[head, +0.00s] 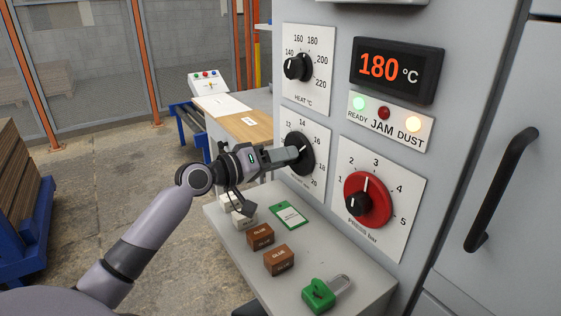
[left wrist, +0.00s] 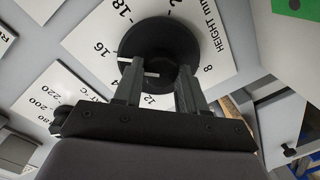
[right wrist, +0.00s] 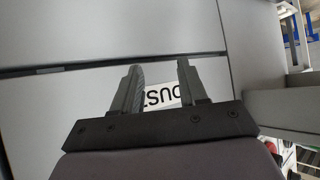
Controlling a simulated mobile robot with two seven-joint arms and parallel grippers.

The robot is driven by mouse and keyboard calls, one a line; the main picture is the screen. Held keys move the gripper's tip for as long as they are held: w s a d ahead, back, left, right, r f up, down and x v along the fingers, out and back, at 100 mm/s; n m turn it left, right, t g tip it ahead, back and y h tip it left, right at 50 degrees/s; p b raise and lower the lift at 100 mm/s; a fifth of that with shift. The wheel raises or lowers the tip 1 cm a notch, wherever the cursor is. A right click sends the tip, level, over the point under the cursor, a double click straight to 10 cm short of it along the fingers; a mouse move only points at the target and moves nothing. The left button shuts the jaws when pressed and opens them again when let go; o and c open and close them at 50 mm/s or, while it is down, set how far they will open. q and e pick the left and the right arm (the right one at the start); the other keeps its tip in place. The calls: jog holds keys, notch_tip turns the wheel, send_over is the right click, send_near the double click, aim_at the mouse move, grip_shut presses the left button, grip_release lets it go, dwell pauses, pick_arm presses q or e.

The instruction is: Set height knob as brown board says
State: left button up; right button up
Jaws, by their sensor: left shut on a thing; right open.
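The black height knob (head: 302,155) sits on a white dial plate on the grey machine. My left gripper (head: 290,156) is shut on it, and the left wrist view shows a finger on each side of the knob (left wrist: 160,42). The brown board (head: 248,127) lies on a table at the back with a white label whose writing is too small to read. My right gripper (right wrist: 159,66) is open and empty, facing the DUST label; it is not in the head view.
The heat knob (head: 297,67) is above and the red press knob (head: 368,200) is to the right. A grey shelf (head: 235,240) below holds brown glue boxes (head: 279,260), a green tag (head: 289,215) and a green padlock (head: 319,294). The display (head: 396,70) reads 180 °C.

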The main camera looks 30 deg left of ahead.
pick_arm(q)
jog(key=shift+f, duration=0.1)
dwell(0.4)
jog(key=o, duration=1.1)
jog(key=shift+c, duration=0.2)
jog(key=shift+s, duration=0.15)
jog(key=v, duration=0.7)
jog(key=shift+b, duration=0.35)
